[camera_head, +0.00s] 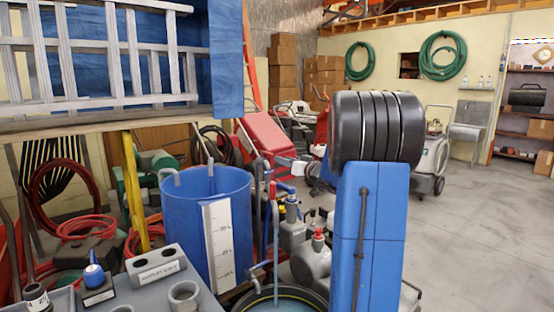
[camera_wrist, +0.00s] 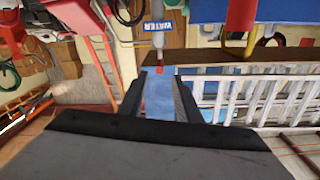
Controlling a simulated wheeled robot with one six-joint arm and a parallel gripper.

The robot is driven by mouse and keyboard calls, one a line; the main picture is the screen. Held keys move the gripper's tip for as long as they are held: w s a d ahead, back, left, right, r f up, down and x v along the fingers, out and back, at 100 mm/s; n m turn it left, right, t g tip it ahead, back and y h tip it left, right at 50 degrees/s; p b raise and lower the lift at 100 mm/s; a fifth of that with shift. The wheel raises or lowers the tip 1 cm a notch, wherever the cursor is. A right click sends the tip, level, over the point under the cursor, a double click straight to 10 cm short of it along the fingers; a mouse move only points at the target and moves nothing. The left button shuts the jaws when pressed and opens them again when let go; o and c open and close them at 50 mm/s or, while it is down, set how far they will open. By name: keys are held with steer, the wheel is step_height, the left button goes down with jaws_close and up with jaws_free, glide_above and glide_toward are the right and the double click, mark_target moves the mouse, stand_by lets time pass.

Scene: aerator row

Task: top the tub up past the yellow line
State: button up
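A round, dark-rimmed tub (camera_head: 240,297) with water in it shows at the bottom of the head view, cut off by the frame edge. A grey pipe with a red tip (camera_wrist: 158,68) and a blue WATER sign (camera_wrist: 165,27) lie beyond the fingertips.
A grey bench (camera_head: 150,293) at lower left holds a small blue-topped bottle (camera_head: 93,272) and holders. A ladder (camera_head: 100,60) and blue sheeting hang above. Red hoses and grey pump bodies (camera_head: 312,265) crowd the row. The concrete floor (camera_head: 460,240) at right is clear.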

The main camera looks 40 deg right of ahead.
steer(key=shift+s, duration=1.35)
